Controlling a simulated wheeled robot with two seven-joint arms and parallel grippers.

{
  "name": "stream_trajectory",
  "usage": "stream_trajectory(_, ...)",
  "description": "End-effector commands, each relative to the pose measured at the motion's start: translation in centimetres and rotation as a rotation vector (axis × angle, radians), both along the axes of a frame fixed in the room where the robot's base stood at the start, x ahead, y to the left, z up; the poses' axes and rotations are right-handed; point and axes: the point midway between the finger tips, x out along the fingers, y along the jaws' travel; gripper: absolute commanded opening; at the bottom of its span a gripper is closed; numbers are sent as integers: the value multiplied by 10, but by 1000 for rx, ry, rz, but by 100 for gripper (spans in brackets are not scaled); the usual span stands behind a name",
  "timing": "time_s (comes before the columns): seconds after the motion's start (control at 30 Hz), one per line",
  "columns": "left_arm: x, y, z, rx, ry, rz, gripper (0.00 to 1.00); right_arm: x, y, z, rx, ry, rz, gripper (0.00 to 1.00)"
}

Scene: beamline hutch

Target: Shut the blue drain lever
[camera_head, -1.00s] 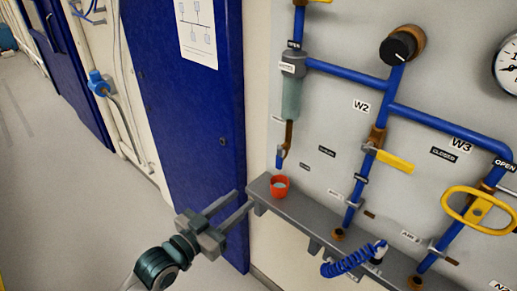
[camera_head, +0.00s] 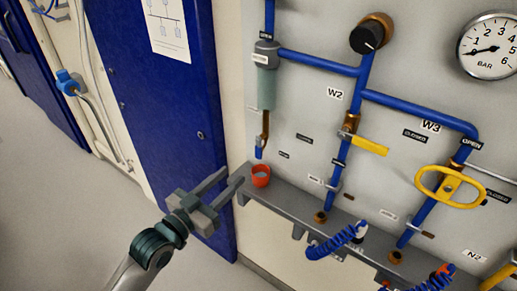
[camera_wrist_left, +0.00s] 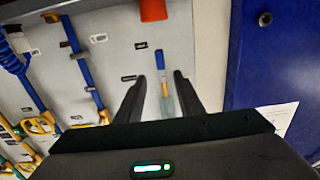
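The blue drain lever (camera_head: 259,153) hangs down below a brass fitting under the grey-green filter bowl (camera_head: 266,88) on the wall panel. In the left wrist view, the blue lever (camera_wrist_left: 160,61) appears inverted, beyond the fingertips and roughly in line with the gap between them. My left gripper (camera_head: 233,175) is open and empty, apart from the lever, to its left and lower in the head view. Its two dark fingers (camera_wrist_left: 158,84) show in the wrist view. My right gripper is not in view.
An orange-red cup (camera_head: 261,177) stands on the grey ledge (camera_head: 290,200) below the lever. A yellow lever (camera_head: 369,146), a yellow handwheel (camera_head: 449,187) and coiled blue hoses (camera_head: 335,241) are to the right. A blue door (camera_head: 165,110) stands left.

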Motion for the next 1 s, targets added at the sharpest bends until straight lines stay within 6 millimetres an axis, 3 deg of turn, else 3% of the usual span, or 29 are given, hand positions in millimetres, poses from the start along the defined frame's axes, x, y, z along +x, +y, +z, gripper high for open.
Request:
stream_trajectory(0.6, 89, -65, 3, 1, 0, 0, 34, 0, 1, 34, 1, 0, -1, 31)
stream_trajectory(1.0, 111, -81, 0, 1, 1, 0, 34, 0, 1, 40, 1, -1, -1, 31)
